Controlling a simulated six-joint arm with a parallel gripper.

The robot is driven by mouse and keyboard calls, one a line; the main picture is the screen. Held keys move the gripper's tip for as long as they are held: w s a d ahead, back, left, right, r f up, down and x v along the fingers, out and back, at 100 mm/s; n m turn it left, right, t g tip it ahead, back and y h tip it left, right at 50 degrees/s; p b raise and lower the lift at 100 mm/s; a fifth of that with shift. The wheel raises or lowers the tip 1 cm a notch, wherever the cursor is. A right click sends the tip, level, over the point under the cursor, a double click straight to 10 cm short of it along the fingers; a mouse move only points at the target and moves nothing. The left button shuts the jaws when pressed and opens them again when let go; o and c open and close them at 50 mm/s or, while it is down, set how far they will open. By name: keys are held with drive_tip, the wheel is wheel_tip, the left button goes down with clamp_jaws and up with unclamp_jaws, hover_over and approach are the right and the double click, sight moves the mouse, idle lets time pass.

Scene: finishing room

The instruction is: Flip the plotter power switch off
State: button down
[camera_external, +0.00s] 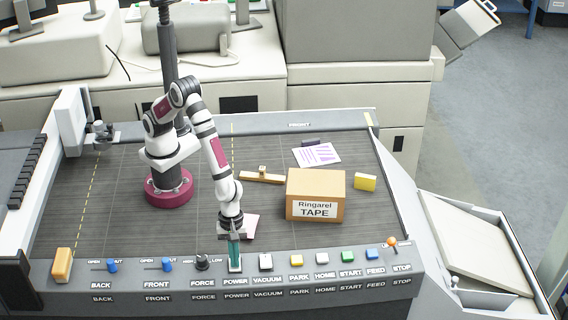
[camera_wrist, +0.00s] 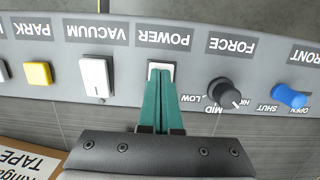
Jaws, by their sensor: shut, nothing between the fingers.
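The power switch (camera_external: 235,268) is a white rocker on the grey control panel (camera_external: 310,275), above the label POWER. My gripper (camera_external: 234,257) points down with its teal fingers shut and empty, the tips at the switch. In the wrist view, which shows the panel upside down, the fingertips (camera_wrist: 160,74) overlap the power switch (camera_wrist: 162,66) and hide most of it. Only its white edge shows. I cannot tell which way the rocker is tilted, or whether the tips touch it.
The white vacuum switch (camera_wrist: 96,78) sits beside the power switch, and the black force knob (camera_wrist: 222,92) is on its other side. Blue levers (camera_external: 166,264) and coloured buttons (camera_external: 372,254) line the panel. A tape box (camera_external: 315,184) stands on the plotter bed behind.

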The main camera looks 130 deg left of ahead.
drive_tip(key=shift+s+a, duration=0.1)
drive_tip(key=shift+s, duration=0.05)
drive_tip(key=shift+s+a+r, duration=0.15)
drive_tip(key=shift+s+a, duration=0.3)
wheel_tip(320, 180, up, 14)
drive_tip(key=s+a, duration=0.1)
drive_tip(key=shift+s+a, duration=0.3)
